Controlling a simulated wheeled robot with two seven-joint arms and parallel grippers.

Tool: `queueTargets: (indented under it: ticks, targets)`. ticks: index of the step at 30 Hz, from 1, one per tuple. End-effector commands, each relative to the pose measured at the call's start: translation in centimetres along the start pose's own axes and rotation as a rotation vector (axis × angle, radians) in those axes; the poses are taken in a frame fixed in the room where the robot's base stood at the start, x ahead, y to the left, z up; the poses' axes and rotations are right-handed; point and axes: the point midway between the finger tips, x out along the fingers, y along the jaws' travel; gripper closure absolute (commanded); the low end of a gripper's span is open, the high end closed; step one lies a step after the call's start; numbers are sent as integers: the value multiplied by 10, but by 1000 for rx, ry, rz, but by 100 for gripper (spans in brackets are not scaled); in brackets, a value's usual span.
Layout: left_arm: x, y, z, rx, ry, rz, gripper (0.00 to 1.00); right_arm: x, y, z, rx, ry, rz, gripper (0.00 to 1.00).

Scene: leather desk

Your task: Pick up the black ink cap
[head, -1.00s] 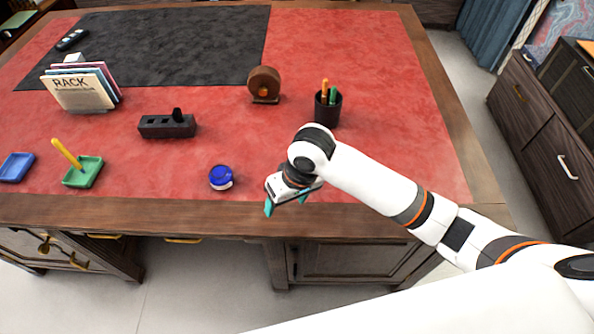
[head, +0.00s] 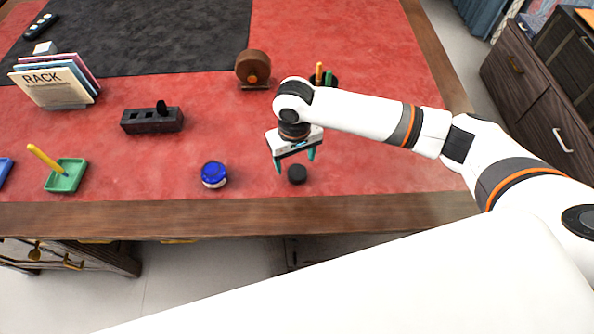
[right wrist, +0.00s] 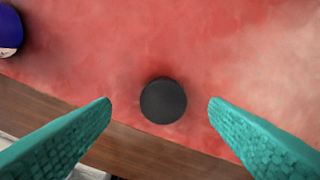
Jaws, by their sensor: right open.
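The black ink cap (head: 297,174) is a small round black disc lying on the red desk top near its front wooden edge. In the right wrist view the cap (right wrist: 163,101) lies in the middle, between and just beyond the two teal fingertips. My right gripper (head: 295,168) is open and empty, pointing down above the cap, with its fingers on either side in the picture. The fingers (right wrist: 159,108) do not touch the cap. My left gripper is not in view.
A blue ink jar (head: 214,175) stands left of the cap. Behind are a black block with holes (head: 140,121), a brown tape dispenser (head: 253,68) and a pen cup (head: 331,84), partly hidden by my arm. A green tray (head: 75,177) sits at left. Red surface right of the cap is clear.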

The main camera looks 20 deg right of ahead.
Motion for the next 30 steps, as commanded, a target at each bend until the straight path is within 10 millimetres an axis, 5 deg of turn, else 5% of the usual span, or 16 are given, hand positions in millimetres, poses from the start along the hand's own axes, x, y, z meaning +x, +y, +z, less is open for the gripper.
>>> queueTargets:
  ticks: [9, 17, 26, 30]
  targets:
    - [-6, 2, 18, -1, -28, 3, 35, 43, -4, -3, 0, 2, -1, 30]
    - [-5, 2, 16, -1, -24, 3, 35, 47, -3, -3, -2, 0, -1, 30]
    - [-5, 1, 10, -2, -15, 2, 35, 47, -4, -3, -1, 0, -1, 75]
    - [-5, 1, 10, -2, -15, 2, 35, 47, -4, -3, -1, 0, -1, 78]
